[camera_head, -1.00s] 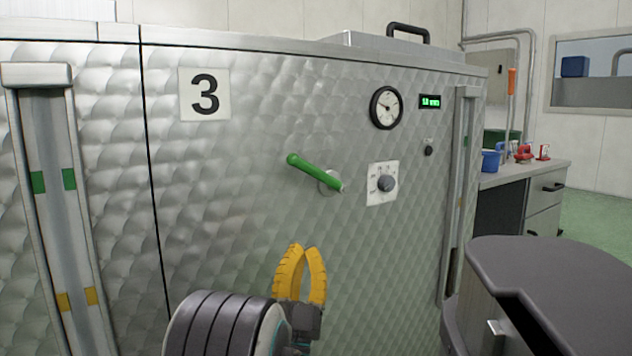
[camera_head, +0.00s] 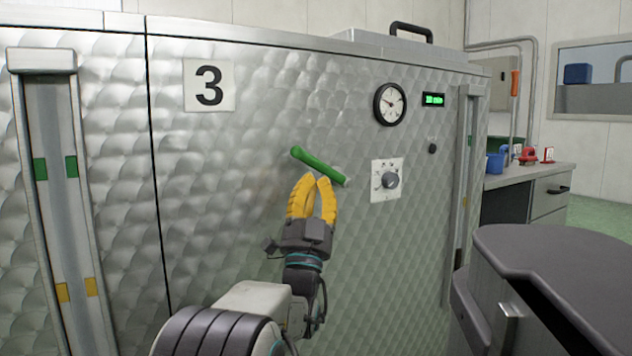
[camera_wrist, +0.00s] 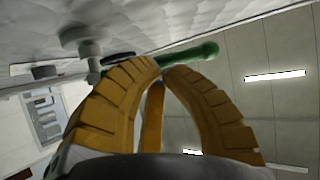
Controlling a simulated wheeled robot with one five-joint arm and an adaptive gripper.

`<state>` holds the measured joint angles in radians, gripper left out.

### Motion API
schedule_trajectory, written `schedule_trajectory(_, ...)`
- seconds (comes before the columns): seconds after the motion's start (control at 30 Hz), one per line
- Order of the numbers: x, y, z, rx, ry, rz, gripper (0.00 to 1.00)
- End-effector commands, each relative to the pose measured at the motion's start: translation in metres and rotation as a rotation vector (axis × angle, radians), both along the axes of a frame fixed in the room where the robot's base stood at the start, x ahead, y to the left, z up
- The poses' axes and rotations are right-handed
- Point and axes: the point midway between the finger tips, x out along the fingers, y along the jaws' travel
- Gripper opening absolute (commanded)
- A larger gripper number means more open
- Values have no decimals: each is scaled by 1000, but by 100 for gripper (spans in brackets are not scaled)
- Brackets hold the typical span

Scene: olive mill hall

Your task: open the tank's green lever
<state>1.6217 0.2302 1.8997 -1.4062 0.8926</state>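The green lever (camera_head: 318,165) sits on the quilted steel front of tank 3 (camera_head: 230,220). It slants from a rounded knob at upper left down to its pivot at lower right. My gripper (camera_head: 317,178) has yellow fingers pointing up, with their tips just below the lever's middle. In the wrist view the lever (camera_wrist: 190,54) lies just beyond the fingertips (camera_wrist: 162,68). The fingertips are together or nearly so, with nothing between them. I cannot tell whether they touch the lever.
A white plate with a dial knob (camera_head: 388,181) is right of the lever. A round gauge (camera_head: 390,104) and a green display (camera_head: 433,100) are above it. A dark rounded surface (camera_head: 550,260) stands at lower right. A workbench (camera_head: 535,177) is farther back.

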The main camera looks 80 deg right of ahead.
Motion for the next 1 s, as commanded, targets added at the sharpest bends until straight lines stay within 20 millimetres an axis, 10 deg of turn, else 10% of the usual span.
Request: schedule_trajectory(1.0, -1, -27, 16, 1, 0, 0, 0)
